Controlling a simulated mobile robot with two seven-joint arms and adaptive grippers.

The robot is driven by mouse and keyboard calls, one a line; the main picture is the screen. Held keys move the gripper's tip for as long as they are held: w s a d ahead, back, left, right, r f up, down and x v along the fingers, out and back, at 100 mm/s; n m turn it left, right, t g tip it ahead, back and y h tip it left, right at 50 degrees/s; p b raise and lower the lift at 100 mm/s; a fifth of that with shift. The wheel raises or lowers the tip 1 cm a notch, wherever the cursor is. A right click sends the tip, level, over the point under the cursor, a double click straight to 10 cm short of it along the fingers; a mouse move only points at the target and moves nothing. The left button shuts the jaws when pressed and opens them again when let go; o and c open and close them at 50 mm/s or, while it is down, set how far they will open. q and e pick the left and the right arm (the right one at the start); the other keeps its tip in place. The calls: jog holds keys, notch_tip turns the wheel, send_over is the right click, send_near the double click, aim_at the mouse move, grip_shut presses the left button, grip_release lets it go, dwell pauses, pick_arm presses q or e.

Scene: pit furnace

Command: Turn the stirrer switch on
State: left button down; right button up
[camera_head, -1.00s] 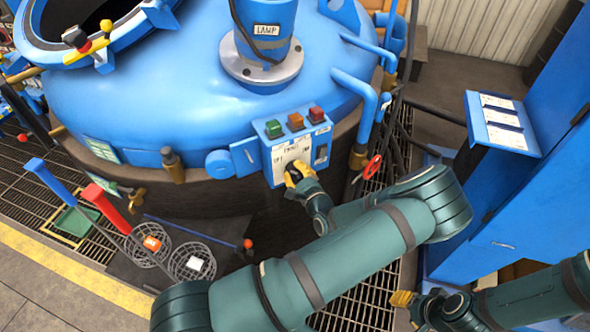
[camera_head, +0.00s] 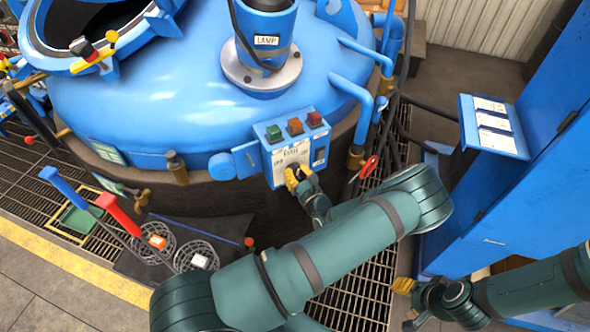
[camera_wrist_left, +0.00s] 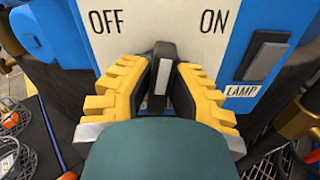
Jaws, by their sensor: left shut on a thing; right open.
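The stirrer switch is a black rotary knob with a white pointer mark, in the left wrist view (camera_wrist_left: 163,75), on a white panel plate (camera_wrist_left: 160,22) marked OFF at left and ON at right. The pointer stands about upright between the two words. My left gripper (camera_wrist_left: 160,98) is shut on the knob, yellow fingers on both sides. In the head view, my left gripper (camera_head: 297,178) is at the front of the blue control box (camera_head: 278,172) and partly hides the knob. My right gripper (camera_head: 403,287) is open and empty at the lower right, away from the box.
Green, orange and red buttons (camera_head: 294,127) top the box. A dark rocker switch labelled LAMP (camera_wrist_left: 265,56) is right of the knob. A blue vessel (camera_head: 180,90) stands behind; a red valve handle (camera_head: 369,166) and pipes are to the right. Wire baskets (camera_head: 196,257) stand at lower left.

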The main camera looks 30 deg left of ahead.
pick_arm(q)
jog(key=m, duration=0.3)
jog(key=shift+w+r+m+p, duration=0.1)
jog(key=shift+m+p, duration=0.2)
jog(key=shift+p, duration=0.1)
jog(key=shift+m, duration=1.7)
jog(key=c, duration=0.9)
grip_release()
jog(key=v, duration=1.2)
